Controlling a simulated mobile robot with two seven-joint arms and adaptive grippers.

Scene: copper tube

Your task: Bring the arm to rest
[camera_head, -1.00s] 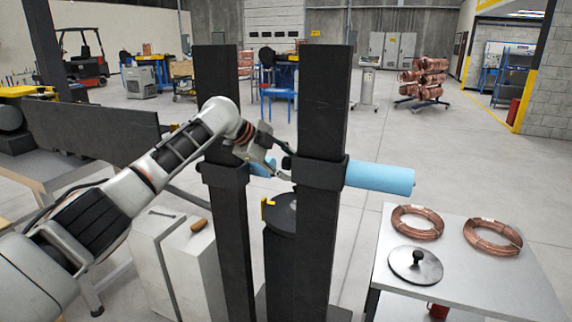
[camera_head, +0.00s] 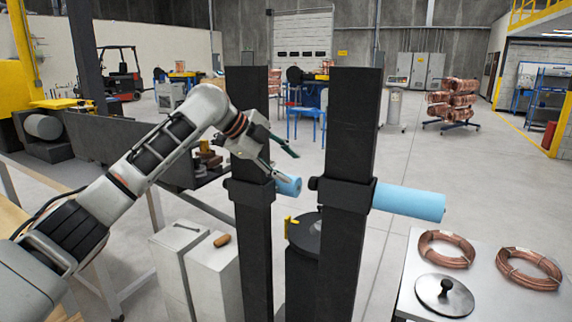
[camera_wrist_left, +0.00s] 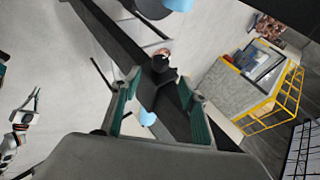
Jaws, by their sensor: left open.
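My left arm reaches in from the left in the head view. Its gripper (camera_head: 290,166) is open and empty, beside and slightly above the short blue cylinder end (camera_head: 289,186) at the left dark post (camera_head: 250,120). In the left wrist view the open fingers (camera_wrist_left: 162,88) have a dark post and a bit of blue (camera_wrist_left: 147,118) behind them. A longer blue cylinder (camera_head: 408,203) sticks out right of the right dark post (camera_head: 352,120). In the left wrist view a small gripper with green fingers (camera_wrist_left: 34,102), apparently my right one, shows at the left edge; its opening is unclear.
A grey table (camera_head: 480,308) at lower right bears two copper coils (camera_head: 447,249) (camera_head: 530,268) and a round lid with a knob (camera_head: 444,296). White cabinets (camera_head: 214,266) stand below my left arm. Open floor (camera_head: 440,165) lies beyond the posts.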

